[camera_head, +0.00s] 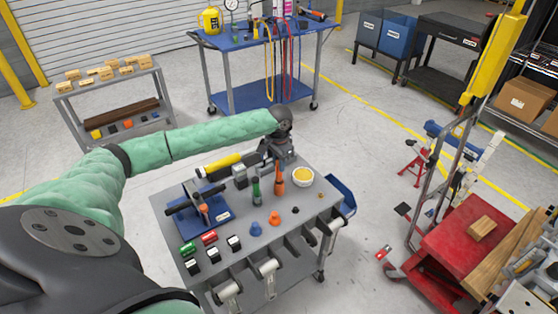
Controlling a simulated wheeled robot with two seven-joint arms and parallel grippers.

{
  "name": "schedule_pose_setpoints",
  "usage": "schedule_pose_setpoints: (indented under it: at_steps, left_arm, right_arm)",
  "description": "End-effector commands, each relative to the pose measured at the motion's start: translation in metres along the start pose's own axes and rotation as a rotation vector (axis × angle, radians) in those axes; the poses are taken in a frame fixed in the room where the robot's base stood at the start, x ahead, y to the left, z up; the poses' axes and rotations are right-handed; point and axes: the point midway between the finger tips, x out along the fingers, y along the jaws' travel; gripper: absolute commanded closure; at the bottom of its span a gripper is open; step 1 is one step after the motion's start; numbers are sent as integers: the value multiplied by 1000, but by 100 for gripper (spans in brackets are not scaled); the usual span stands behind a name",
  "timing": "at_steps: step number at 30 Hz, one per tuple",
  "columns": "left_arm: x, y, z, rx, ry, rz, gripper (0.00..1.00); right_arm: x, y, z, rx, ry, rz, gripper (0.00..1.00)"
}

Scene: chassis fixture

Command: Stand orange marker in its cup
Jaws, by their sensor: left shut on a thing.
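My left gripper (277,158) reaches over the grey cart top from the left and is shut on the orange marker (279,178), which is upright below the fingers. The marker's lower part runs into an orange shape (278,192) at the cart top. I cannot tell whether this is its cup, or whether the marker's end is inside it. A similar green upright piece (256,190) stands just to the left. My right gripper is not in view.
A white bowl of yellow bits (301,176) stands close on the right. A blue fixture (205,213) with an orange knob is on the left. Orange (274,218) and blue (256,227) small pieces stand in front.

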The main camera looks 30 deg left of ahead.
Motion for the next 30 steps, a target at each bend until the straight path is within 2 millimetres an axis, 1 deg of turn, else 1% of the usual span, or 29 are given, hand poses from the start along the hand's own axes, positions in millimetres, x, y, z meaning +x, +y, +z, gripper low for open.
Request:
schedule_pose_setpoints:
  at_steps: [21, 30]
  left_arm:
    - [29, 0, 0, -1, 0, 1, 100]
    - [33, 0, 0, 0, 0, 0, 100]
  right_arm:
    - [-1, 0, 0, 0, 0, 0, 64]
    - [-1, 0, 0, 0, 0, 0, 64]
